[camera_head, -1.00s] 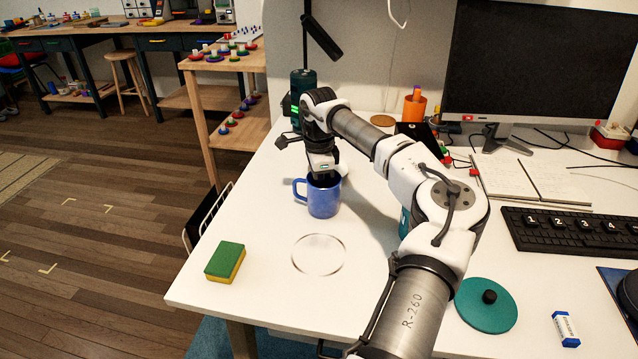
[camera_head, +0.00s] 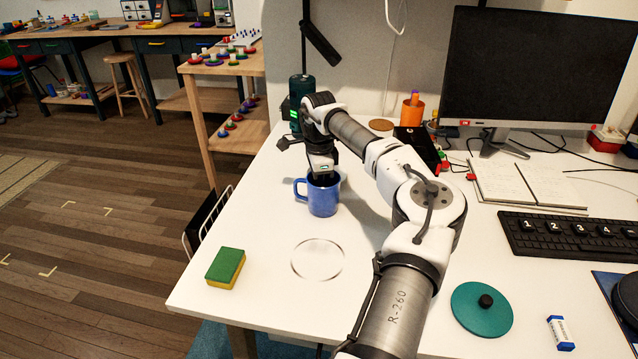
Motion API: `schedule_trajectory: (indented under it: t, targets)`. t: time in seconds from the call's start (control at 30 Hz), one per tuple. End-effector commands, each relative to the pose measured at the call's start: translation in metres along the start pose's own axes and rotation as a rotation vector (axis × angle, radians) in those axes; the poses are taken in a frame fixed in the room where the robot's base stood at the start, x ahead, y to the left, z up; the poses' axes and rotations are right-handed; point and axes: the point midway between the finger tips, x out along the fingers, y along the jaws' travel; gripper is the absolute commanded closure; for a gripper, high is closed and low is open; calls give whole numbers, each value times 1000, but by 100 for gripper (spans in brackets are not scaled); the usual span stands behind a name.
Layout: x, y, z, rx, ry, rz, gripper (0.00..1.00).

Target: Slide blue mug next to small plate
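The blue mug (camera_head: 323,197) stands upright on the white desk, with its handle to the left. My gripper (camera_head: 322,176) points down at the mug's rim from above. Its fingertips are hidden at or inside the mug's opening, so I cannot tell whether they grip the wall. A thin round outline (camera_head: 342,254) lies on the desk in front of the mug. It looks like the rim of a small white or clear plate, apart from the mug. A pale shape partly shows behind the mug, too hidden to name.
A green and yellow sponge (camera_head: 226,267) lies at the left front, near the desk's edge. A teal lid (camera_head: 482,310), an eraser (camera_head: 560,333) and a keyboard (camera_head: 570,238) lie to the right. The desk between mug and outline is clear.

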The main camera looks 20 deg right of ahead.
Motion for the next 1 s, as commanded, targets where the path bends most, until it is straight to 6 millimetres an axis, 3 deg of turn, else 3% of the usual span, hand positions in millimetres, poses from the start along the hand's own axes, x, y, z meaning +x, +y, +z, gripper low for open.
schedule_trajectory:
  t: [0.13, 0.5, 0.67, 1.0]
  targets:
    - [0, 0, 0, 0, 0, 1, 71]
    - [-8, 0, 0, 0, 1, 0, 71]
    - [-36, 0, 0, 1, 1, -2, 71]
    - [-111, 0, 0, 0, 1, -2, 71]
